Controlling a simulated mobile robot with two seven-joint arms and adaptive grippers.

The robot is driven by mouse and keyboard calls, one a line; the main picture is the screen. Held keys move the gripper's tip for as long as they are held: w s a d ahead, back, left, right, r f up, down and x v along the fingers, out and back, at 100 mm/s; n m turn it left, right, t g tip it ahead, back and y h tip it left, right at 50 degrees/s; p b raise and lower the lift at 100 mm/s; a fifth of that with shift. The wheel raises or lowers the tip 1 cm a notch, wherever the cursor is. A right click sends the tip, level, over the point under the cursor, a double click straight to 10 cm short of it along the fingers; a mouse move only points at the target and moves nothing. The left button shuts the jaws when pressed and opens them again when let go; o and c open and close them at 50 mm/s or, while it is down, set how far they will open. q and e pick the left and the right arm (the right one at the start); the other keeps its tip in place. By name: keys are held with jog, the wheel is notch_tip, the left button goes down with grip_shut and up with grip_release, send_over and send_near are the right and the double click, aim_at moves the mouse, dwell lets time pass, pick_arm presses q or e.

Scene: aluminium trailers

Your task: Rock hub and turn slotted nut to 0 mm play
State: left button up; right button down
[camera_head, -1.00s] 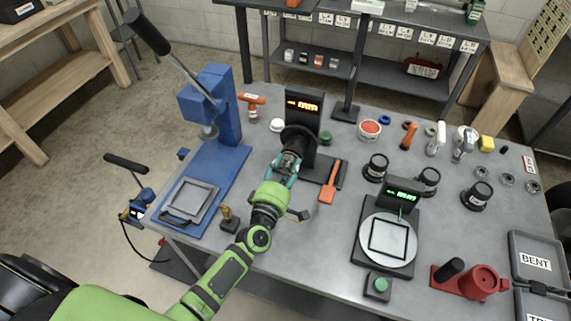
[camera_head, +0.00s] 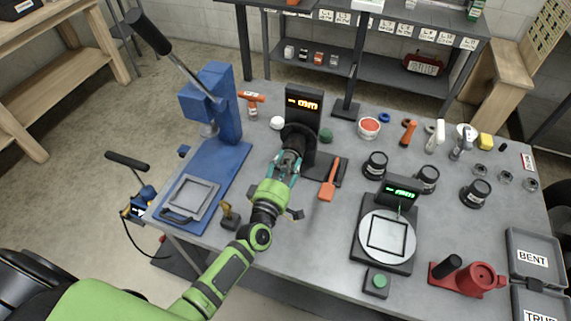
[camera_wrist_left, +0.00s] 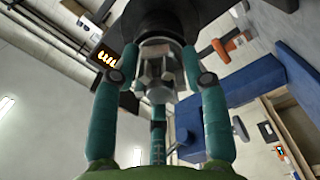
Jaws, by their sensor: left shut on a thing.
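The black hub stand (camera_head: 308,128) stands upright near the middle of the bench, with an orange lit display (camera_head: 304,104) at its top. My left gripper (camera_head: 289,163) reaches to the front of the dark round hub (camera_head: 297,137) on this stand. In the left wrist view, the teal fingers of my left gripper (camera_wrist_left: 160,85) are closed around a grey metal part (camera_wrist_left: 158,65) at the hub's centre. I cannot tell whether that part is the slotted nut, as the fingers partly hide it. The display (camera_wrist_left: 107,56) also shows there. My right gripper is not in view.
A blue press (camera_head: 212,105) stands left of the hub. An orange-handled tool (camera_head: 329,189) lies just right of my gripper. A round gauge plate (camera_head: 374,246), several black cylinders and a red fixture (camera_head: 470,277) are to the right.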

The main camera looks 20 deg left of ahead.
pick_arm(q)
jog(key=o, duration=1.2)
jog(key=shift+d+r, duration=0.1)
jog(key=shift+d, duration=0.1)
jog(key=shift+c, duration=0.2)
jog(key=shift+d, duration=0.1)
jog(key=shift+s, duration=0.25)
jog(key=s, duration=1.1)
jog(key=shift+s+a, duration=0.2)
